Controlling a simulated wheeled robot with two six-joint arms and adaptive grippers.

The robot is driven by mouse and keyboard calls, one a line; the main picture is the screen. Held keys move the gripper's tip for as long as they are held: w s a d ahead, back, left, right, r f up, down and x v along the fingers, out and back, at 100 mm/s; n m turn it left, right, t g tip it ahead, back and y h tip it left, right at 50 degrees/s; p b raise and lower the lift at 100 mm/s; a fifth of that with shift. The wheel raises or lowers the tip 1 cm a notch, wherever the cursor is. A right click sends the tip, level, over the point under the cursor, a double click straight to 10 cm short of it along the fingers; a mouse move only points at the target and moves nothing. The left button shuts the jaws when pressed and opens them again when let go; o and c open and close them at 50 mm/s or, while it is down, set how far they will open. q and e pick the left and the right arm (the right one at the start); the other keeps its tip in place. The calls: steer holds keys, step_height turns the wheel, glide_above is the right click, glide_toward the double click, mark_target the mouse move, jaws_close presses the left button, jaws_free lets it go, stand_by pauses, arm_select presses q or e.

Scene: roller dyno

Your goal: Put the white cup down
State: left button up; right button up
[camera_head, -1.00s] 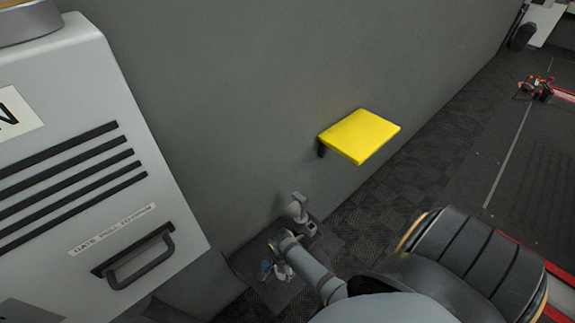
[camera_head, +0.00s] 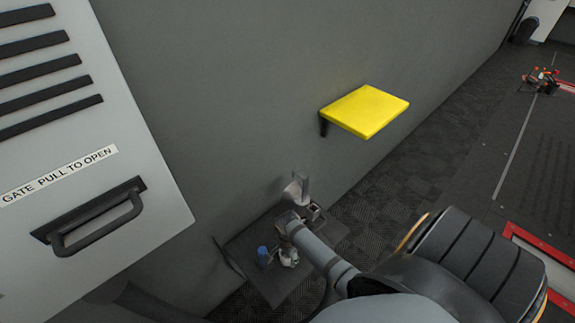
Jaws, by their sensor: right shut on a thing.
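My right arm reaches in from the lower right to a dark low shelf (camera_head: 268,287) by the wall. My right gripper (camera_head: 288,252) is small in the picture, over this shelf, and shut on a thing. A small pale shape at its fingers looks like the white cup (camera_head: 290,262), mostly covered by the gripper. I cannot tell whether the cup touches the shelf. My left gripper is not in view.
A blue item (camera_head: 263,256) stands just left of the gripper. A yellow wall shelf (camera_head: 365,110) is bare. A pale cabinet (camera_head: 150,190) with a handle fills the left.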

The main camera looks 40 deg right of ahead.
steer(key=shift+r, duration=0.1)
steer(key=o, duration=1)
steer(key=shift+o, duration=0.2)
